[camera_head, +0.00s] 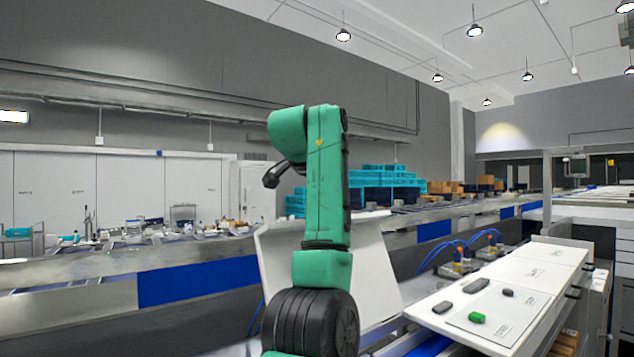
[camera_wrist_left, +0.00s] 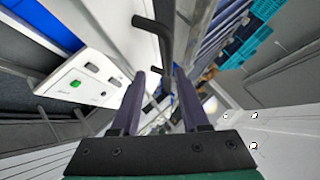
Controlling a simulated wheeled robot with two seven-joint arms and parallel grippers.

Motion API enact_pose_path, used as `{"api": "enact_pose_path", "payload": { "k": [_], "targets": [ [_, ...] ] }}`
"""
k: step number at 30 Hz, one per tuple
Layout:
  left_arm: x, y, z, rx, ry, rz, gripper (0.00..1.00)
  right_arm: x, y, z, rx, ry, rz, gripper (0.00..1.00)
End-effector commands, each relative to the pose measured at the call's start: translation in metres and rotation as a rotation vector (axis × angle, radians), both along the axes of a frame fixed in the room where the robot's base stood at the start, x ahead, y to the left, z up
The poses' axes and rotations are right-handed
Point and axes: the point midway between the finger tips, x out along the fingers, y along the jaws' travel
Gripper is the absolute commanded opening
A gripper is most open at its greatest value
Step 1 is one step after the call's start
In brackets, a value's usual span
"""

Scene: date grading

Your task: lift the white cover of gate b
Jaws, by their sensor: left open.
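A white, tilted panel (camera_head: 372,275) stands in the middle of the head view, partly hidden behind my green left arm. It may be the cover of gate b, but I see no readable gate label on it. My left gripper shows in the left wrist view (camera_wrist_left: 159,74), with its two dark fingers apart and nothing held. A dark bent bar (camera_wrist_left: 164,38) shows beyond the fingertips there, against a pale surface. Whether the bar lies between the fingers, or touches them, I cannot tell. My right gripper is not in view.
A white board (camera_head: 515,303) with several dark pieces and a green piece (camera_head: 476,317) lies at the right. Blue hoses (camera_head: 470,243) rise behind it. A long conveyor with a blue band (camera_head: 200,279) runs behind my arm. Teal crates (camera_head: 385,178) stand further back.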

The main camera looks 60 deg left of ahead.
Motion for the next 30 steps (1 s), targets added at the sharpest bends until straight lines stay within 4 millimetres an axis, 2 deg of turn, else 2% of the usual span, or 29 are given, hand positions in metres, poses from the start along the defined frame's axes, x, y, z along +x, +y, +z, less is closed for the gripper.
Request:
{"api": "enact_pose_path", "payload": {
  "k": [2, 9, 15, 30],
  "targets": [
    [-0.013, -0.008, 0.009, 0.002, -0.006, 0.001, 0.45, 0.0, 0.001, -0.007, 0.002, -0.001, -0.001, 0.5],
    [-0.05, -0.03, 0.04, 0.002, -0.007, 0.0, 0.45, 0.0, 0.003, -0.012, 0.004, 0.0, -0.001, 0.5],
    [-0.068, -0.042, 0.056, 0.002, -0.007, 0.0, 0.45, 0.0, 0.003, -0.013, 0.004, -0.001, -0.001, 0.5],
    [-0.071, -0.043, 0.059, 0.002, -0.006, 0.001, 0.45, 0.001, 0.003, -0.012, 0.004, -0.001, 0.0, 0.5]
  ]
}}
